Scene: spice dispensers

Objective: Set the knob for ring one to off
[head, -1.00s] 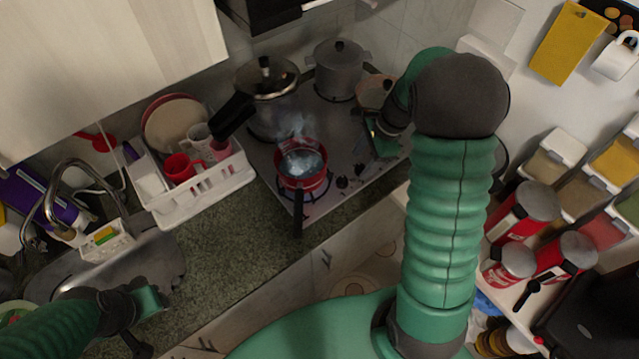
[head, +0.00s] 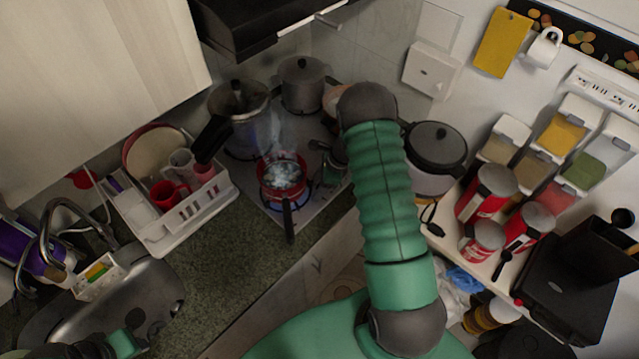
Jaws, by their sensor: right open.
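The stove (head: 308,126) stands in the corner, with a small red pot (head: 283,177) on its front-left ring and steam rising from it. The pot's dark handle points toward me. My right gripper (head: 329,160) is over the right part of the stove, right of the red pot, partly hidden behind my own arm. It is open, with nothing seen between its fingers. The knobs along the stove's front are too small and covered to read, so I cannot tell their settings or whether the gripper touches one. My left gripper (head: 122,343) is at the bottom left, mostly cut off.
A pressure cooker (head: 238,113) and a grey pot (head: 301,84) stand at the back of the stove. A white dish rack (head: 190,212) is left of it, beside the sink (head: 150,290). A lidded pot (head: 437,150) and red tins (head: 486,193) stand on the right.

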